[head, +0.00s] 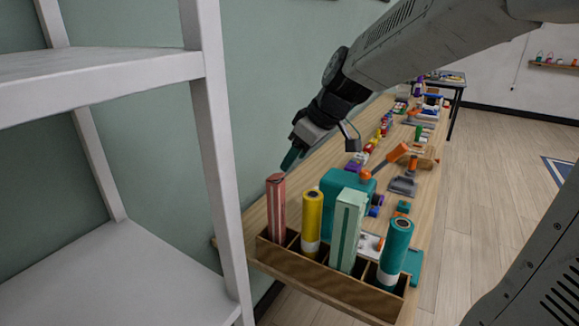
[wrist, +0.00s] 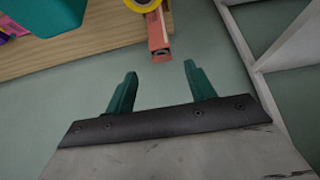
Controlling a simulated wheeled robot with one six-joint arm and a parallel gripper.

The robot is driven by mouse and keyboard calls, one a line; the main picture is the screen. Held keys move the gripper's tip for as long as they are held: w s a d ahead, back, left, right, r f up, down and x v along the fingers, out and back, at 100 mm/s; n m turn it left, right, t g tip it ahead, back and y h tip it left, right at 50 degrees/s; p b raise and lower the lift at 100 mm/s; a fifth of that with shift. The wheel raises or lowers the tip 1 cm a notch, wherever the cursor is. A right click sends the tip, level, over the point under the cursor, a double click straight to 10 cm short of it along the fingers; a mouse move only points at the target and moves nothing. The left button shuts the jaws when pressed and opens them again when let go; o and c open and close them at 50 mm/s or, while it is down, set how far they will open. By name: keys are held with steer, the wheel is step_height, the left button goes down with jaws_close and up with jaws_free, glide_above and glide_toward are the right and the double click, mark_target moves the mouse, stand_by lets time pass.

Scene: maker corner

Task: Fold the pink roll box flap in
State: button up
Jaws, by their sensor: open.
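The pink roll box (head: 277,212) stands upright in the leftmost compartment of a wooden divided holder (head: 325,283). Its narrow top shows in the head view, with a darker patch there; I cannot tell the flap's exact angle. In the wrist view the pink box (wrist: 157,32) lies ahead of the fingers, with a small darker piece at its near end that may be the flap. My gripper (head: 291,160) is just above the box top in the head view. Its teal fingers (wrist: 160,69) are spread, with nothing between them and no clear contact with the box.
A yellow roll (head: 312,222), a light green box (head: 347,230) and a teal roll (head: 396,252) stand in the same holder. A teal block-shaped thing (head: 333,188) is behind them. A white shelf (head: 211,150) stands close on the left, and tools crowd the bench.

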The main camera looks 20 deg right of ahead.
steer(key=shift+v, duration=0.9)
